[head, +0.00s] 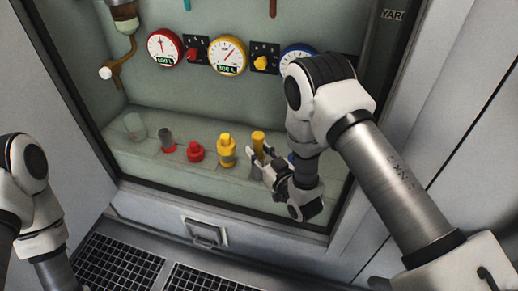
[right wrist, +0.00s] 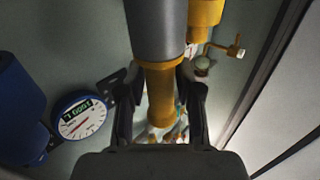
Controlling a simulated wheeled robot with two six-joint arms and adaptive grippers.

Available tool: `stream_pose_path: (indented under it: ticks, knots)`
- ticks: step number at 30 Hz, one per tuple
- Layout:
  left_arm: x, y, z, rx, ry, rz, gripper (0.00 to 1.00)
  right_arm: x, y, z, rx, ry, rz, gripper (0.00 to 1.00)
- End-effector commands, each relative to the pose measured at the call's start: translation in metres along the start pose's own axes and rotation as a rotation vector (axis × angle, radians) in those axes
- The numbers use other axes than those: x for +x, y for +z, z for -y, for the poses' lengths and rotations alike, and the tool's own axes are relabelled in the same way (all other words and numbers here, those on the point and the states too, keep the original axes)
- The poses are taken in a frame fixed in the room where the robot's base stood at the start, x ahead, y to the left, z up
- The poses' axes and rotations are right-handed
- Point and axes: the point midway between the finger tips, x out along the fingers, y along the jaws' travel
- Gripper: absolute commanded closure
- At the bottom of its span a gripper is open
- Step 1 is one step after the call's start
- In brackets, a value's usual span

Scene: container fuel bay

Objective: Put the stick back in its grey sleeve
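A yellow stick (head: 258,138) stands upright in the bay, its top showing above my right gripper (head: 260,163). In the right wrist view, the stick (right wrist: 161,92) lies between the fingers of my right gripper (right wrist: 160,78), which appear closed against its collar. A wider grey cylinder (right wrist: 157,30) adjoins the stick in line with it. In the head view the gripper hides this grey part, and I cannot tell how deep the stick sits. Another short grey cylinder (head: 167,138) with red at its foot stands on the ledge. My left gripper is out of view.
A yellow fitting (head: 227,152), a red cap (head: 195,152) and a clear glass (head: 135,126) stand along the ledge (head: 150,168). Red (head: 164,48), yellow (head: 229,55) and blue (head: 296,56) gauges line the wall. A dark frame borders the bay.

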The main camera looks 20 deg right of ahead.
Motion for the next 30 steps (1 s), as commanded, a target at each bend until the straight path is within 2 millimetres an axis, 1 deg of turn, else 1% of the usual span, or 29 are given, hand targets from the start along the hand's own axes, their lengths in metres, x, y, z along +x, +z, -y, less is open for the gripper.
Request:
stream_pose_path:
  ticks: [8, 11, 14, 18, 22, 25, 30]
  knots:
    - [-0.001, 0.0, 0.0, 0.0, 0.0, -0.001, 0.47, 0.0, -0.001, 0.0, 0.0, 0.0, 0.0, 0.45]
    - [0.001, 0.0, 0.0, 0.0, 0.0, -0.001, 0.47, -0.003, -0.001, 0.0, 0.0, 0.0, 0.002, 0.45]
    - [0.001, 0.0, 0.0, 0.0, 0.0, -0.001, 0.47, -0.016, 0.0, 0.0, 0.002, 0.001, 0.004, 0.45]
    - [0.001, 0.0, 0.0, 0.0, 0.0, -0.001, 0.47, -0.045, 0.0, -0.001, 0.002, 0.002, 0.005, 0.45]
    - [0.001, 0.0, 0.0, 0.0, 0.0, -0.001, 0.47, -0.067, -0.001, 0.0, 0.002, 0.001, 0.003, 0.45]
    - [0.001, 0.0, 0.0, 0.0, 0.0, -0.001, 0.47, -0.074, -0.002, 0.0, 0.0, 0.001, 0.001, 0.45]
    - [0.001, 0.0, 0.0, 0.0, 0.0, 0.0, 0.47, -0.075, -0.002, 0.0, 0.0, 0.0, 0.0, 0.45]
